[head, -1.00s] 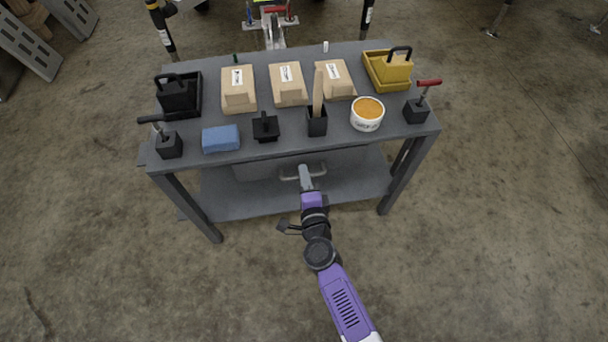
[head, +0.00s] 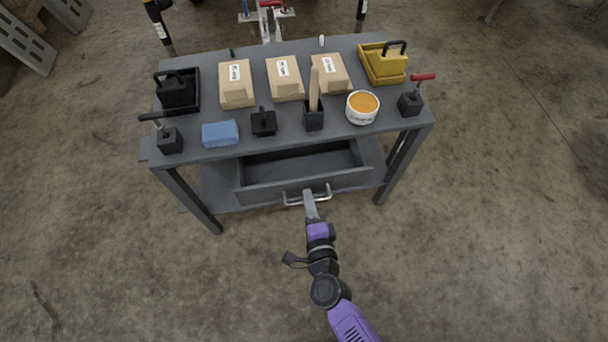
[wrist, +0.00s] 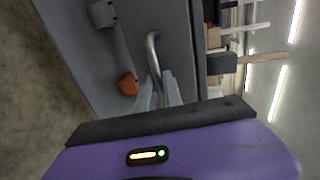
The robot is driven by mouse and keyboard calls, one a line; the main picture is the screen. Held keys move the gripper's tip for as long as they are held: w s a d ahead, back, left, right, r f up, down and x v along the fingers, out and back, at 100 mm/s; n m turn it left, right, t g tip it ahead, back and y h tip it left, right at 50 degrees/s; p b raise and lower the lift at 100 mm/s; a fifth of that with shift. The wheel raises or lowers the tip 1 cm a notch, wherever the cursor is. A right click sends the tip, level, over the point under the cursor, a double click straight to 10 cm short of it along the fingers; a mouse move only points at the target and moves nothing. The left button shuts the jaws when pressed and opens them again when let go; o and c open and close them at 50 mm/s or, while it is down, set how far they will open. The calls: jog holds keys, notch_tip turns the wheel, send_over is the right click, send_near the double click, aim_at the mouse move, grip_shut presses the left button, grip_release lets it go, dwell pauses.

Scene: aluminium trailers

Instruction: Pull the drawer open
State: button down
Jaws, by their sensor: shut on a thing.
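The drawer (head: 305,183) hangs under the tabletop of a dark grey workbench. It stands partly out toward me, and its inside shows empty where I can see it. A silver bar handle (head: 322,197) runs across its front. My gripper (head: 309,194) is shut on this handle near its middle. In the wrist view the handle (wrist: 151,44) passes between my two fingers (wrist: 160,92), with the drawer's grey front behind it.
The workbench top (head: 185,143) holds paper packages (head: 237,95), a blue block (head: 220,134), a white tub (head: 362,107) and a yellow tray (head: 376,72). A lower shelf (head: 215,195) lies under the drawer. The concrete floor before the bench is clear.

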jog(key=f+v, duration=0.2)
jog(key=v, duration=0.7)
jog(key=shift+s+p, duration=0.15)
jog(key=shift+p, duration=0.15)
jog(key=c, duration=1.5)
grip_release()
jog(key=v, duration=0.7)
jog(key=shift+s+d+r, duration=0.1)
jog(key=shift+s+d, duration=0.1)
jog(key=shift+s, duration=0.15)
